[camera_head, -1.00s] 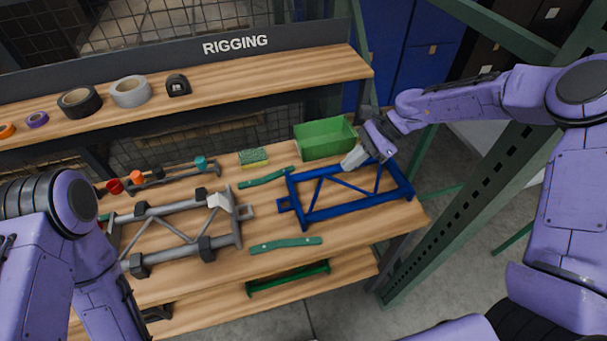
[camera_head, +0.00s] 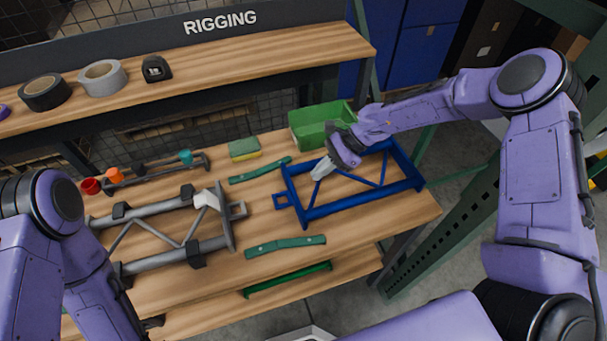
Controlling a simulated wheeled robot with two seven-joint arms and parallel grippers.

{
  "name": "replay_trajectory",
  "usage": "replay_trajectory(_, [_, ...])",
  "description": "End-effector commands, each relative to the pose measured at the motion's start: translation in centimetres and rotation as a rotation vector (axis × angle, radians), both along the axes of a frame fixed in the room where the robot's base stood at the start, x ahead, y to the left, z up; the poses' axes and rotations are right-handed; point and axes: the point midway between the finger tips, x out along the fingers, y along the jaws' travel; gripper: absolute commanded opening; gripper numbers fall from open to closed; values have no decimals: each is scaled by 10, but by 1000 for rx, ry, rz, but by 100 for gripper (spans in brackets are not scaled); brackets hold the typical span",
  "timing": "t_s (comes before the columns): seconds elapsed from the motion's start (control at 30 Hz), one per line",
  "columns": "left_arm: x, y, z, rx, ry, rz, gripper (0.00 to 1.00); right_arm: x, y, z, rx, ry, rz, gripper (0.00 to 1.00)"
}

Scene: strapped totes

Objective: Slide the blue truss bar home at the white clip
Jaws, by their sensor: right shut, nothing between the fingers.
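The blue truss bar (camera_head: 335,208) is a flat blue frame lying on the bench at the right. Its small end tab points left toward the grey truss frame (camera_head: 178,261). The white clip (camera_head: 207,199) sits on the right end of the grey frame. A gap of bare wood separates the blue tab from the grey end loop. My right gripper (camera_head: 320,170) is shut and empty over the back left part of the blue bar; I cannot tell whether it touches the bar. My left arm comes in at the lower left, but its gripper is not visible.
Green strips lie behind (camera_head: 260,171) and in front (camera_head: 286,246) of the gap. A green bin (camera_head: 312,126) and a sponge (camera_head: 244,148) stand at the back. A tool rack (camera_head: 155,173) is at the back left. A shelf (camera_head: 200,65) with tape rolls runs behind.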

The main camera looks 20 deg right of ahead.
Motion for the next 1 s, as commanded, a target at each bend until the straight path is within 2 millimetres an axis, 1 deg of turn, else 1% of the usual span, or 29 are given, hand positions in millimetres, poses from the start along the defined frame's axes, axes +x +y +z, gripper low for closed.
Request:
replay_trajectory(0.03, [0,0,3,0,0,0,65,-2,8,-7,0,5,2,0])
replay_trajectory(0.1, [0,0,11,0,0,0,65,-1,21,-5,0,1,4,0])
replay_trajectory(0.2, [0,0,15,0,0,0,65,-1,36,-5,-1,1,5,0])
replay_trajectory(0.3, [0,0,17,0,0,0,65,-1,45,-6,0,0,4,0])
replay_trajectory(0.43, [0,0,18,0,0,0,65,-1,49,-7,-1,-1,4,0])
replay_trajectory(0.7, [0,0,17,0,0,0,65,-1,50,-8,0,0,4,0])
replay_trajectory(0.77, [0,0,18,0,0,0,65,-1,54,-7,0,-1,5,0])
replay_trajectory(0.87, [0,0,19,0,0,0,65,-2,72,-7,-1,1,9,0])
replay_trajectory(1.0, [0,0,21,0,0,0,65,-4,113,-7,-1,1,11,0])
